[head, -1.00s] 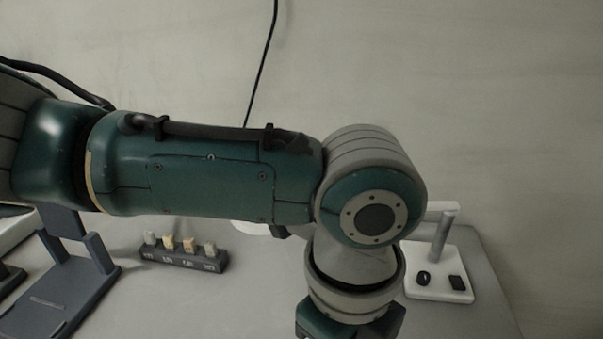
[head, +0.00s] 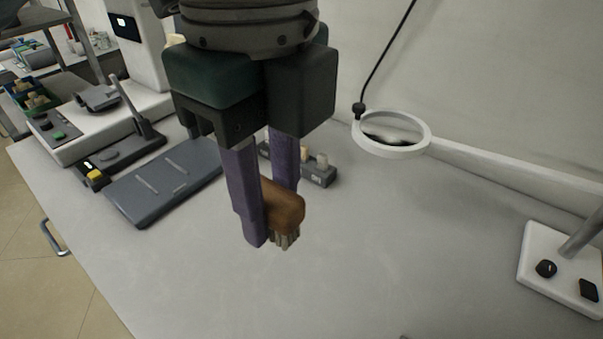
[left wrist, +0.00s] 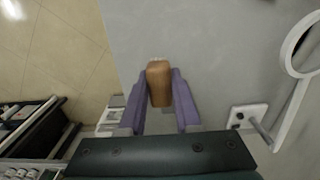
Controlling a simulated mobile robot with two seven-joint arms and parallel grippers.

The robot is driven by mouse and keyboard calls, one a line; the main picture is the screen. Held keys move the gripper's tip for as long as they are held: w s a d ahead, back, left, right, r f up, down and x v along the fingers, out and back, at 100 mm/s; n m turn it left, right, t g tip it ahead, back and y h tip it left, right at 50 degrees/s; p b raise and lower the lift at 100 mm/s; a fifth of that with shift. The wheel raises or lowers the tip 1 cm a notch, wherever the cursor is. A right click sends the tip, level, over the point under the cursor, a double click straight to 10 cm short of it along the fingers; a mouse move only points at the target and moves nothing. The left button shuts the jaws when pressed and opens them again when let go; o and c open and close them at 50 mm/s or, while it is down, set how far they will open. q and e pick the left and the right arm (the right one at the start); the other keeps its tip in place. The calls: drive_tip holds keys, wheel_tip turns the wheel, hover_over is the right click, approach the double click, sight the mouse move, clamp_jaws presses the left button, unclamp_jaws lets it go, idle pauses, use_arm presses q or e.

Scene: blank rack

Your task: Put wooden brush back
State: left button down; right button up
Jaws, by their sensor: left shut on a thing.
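The wooden brush (head: 284,205) has a brown wooden body and pale bristles that point down in the head view. My left gripper (head: 269,208) is shut on it, with one purple finger on each side. The brush seems to be above the grey table (head: 390,245). In the left wrist view the brush (left wrist: 159,84) sits between the purple fingers (left wrist: 160,76), its wooden back toward the camera. Part of the brush is hidden behind the nearer finger in the head view. My right gripper is not in view.
A dark grey block with pale pieces (head: 318,176) stands behind the gripper, partly hidden. A dark grey flat stand (head: 165,182) and a white machine (head: 95,130) are at the left. The front middle of the table is clear.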

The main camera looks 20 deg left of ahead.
use_arm(q)
drive_tip(key=b, duration=0.3)
hover_over(282, 322)
wheel_tip(282, 322, down, 15)
drive_tip(key=shift+f, duration=0.15)
drive_tip(key=shift+f+b, duration=0.65)
drive_tip(key=shift+f, duration=1.55)
drive_tip(key=shift+f, duration=0.2)
drive_tip(key=c, duration=0.6)
unclamp_jaws()
drive_tip(key=shift+r, duration=0.1)
